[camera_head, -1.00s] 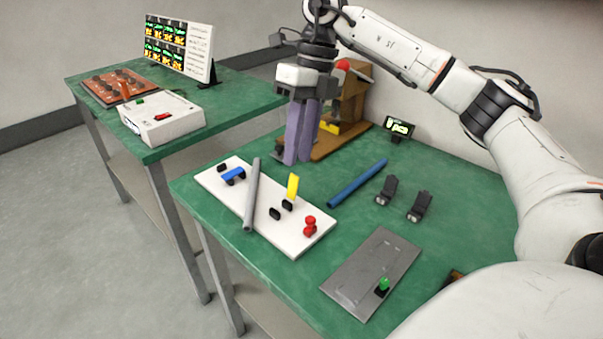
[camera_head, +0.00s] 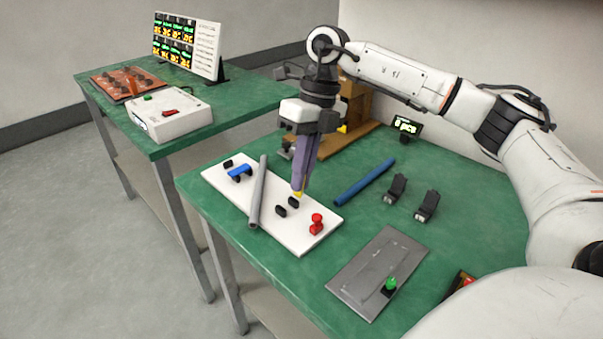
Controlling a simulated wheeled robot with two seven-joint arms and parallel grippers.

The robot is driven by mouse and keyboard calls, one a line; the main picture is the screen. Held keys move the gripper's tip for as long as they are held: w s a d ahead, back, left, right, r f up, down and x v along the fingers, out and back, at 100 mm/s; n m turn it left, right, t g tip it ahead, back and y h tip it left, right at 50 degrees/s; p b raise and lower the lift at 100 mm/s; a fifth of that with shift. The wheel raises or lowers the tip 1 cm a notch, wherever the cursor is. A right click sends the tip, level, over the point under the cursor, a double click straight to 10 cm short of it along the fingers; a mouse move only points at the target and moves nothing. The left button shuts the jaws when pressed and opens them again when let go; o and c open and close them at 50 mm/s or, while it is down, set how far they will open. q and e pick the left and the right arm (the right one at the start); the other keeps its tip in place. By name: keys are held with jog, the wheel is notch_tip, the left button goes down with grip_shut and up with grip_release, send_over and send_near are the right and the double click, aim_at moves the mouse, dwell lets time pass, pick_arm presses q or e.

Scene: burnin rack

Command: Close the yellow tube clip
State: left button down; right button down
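The yellow tube clip (camera_head: 298,194) is on the white board (camera_head: 275,240), between the grey tube and the red part. Only a small bit of yellow shows beneath the fingers; the rest is hidden. My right gripper (camera_head: 301,185) points down with its purple fingers at the clip. The fingers overlap in this view, so I cannot tell whether they are shut on it or only beside it. Two black blocks (camera_head: 281,211) stand by the clip. My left gripper is not in view.
A blue tube (camera_head: 364,182), black clips (camera_head: 395,187) and a grey plate (camera_head: 375,270) lie on the green table. A wooden fixture (camera_head: 357,105) stands behind.

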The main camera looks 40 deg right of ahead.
aim_at(296, 195)
jog(key=shift+a+r+h+p, duration=0.35)
jog(key=shift+a+h+p, duration=0.1)
jog(key=shift+h+p, duration=0.6)
jog(key=shift+a+f+h+p, duration=0.1)
jog(key=shift+a+h+p, duration=0.5)
jog(key=shift+h, duration=0.35)
jog(key=shift+a+h, duration=0.15)
jog(key=shift+h, duration=0.45)
jog(key=shift+a+f+t+h, duration=0.15)
jog(key=shift+a+t+h, duration=0.15)
jog(key=shift+h, duration=0.5)
jog(key=c, duration=2)
grip_release()
jog(key=shift+s, duration=0.1)
